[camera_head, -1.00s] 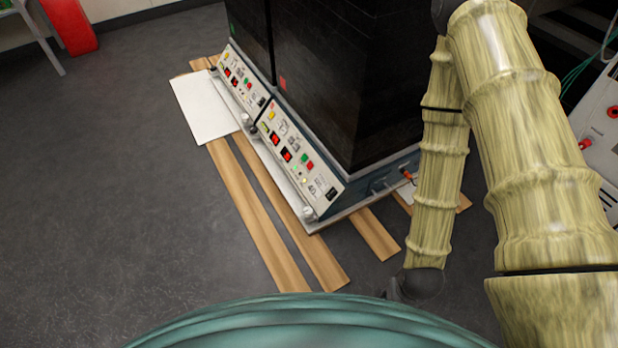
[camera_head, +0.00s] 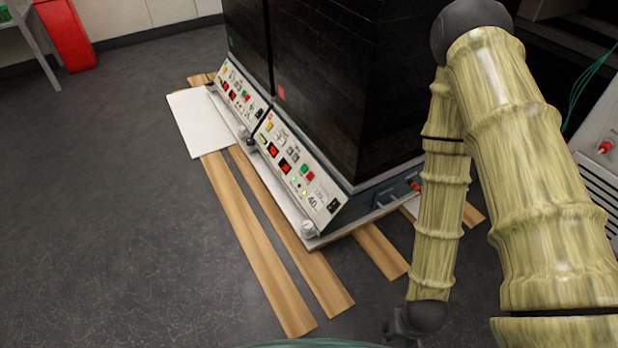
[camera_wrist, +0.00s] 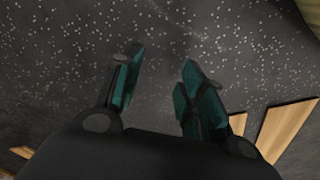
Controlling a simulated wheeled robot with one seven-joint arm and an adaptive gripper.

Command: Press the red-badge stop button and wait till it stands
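The nearer black shaker (camera_head: 320,80) carries a small red badge (camera_head: 281,93) on its lower left corner. Its sloped white control panel (camera_head: 322,197) has red displays and a green button (camera_head: 303,169) beside a red button (camera_head: 309,176). My gripper (camera_wrist: 160,80) is open and empty in the wrist view, its two teal-padded fingers apart over dark speckled floor. In the head view the gripper shows only partly at the bottom edge, right of and apart from the panel. No panel shows in the wrist view.
A second shaker with a green badge (camera_head: 231,42) and its own panel (camera_head: 232,88) adjoins behind. Wooden planks (camera_head: 262,255) lie under and in front of them, with a white board (camera_head: 200,122). A white device (camera_head: 603,150) stands at right.

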